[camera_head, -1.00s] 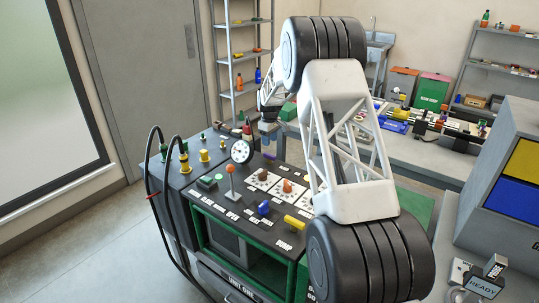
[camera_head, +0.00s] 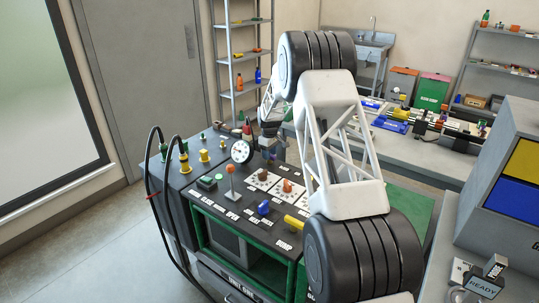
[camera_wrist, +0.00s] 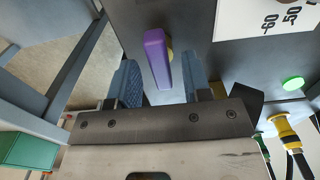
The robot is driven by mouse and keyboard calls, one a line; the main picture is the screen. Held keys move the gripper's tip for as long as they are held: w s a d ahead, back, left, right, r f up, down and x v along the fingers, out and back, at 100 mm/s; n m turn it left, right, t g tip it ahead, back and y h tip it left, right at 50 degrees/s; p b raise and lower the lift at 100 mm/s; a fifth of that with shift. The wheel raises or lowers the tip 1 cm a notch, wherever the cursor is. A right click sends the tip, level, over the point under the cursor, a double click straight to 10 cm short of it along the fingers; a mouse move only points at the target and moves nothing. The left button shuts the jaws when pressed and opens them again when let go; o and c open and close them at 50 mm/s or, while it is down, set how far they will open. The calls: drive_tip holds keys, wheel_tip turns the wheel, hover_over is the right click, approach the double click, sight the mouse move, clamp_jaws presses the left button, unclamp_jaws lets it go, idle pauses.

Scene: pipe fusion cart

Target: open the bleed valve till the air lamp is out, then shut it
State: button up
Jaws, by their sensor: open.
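A purple lever handle (camera_wrist: 157,55), which I take for the bleed valve, stands up from the dark cart top in the wrist view. No label on it can be read. My gripper (camera_wrist: 160,72) is open, with one blue finger on each side of the handle and a visible gap on both sides. In the head view my gripper (camera_head: 269,150) is over the back of the cart panel, beside the round gauge (camera_head: 241,151), and hides most of the handle. A bright green disc (camera_wrist: 292,84) shows at the right of the wrist view; I cannot tell whether it is the air lamp.
The cart panel also bears an orange-topped lever (camera_head: 231,170), a blue handle (camera_head: 264,208) and a yellow handle (camera_head: 294,222). Yellow fittings (camera_head: 183,162) with black hoses stand at the left. A grey bench (camera_head: 405,150) lies behind. My arm covers the cart's right side.

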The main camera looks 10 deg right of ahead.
drive_tip(key=shift+f, duration=0.25)
clamp_jaws()
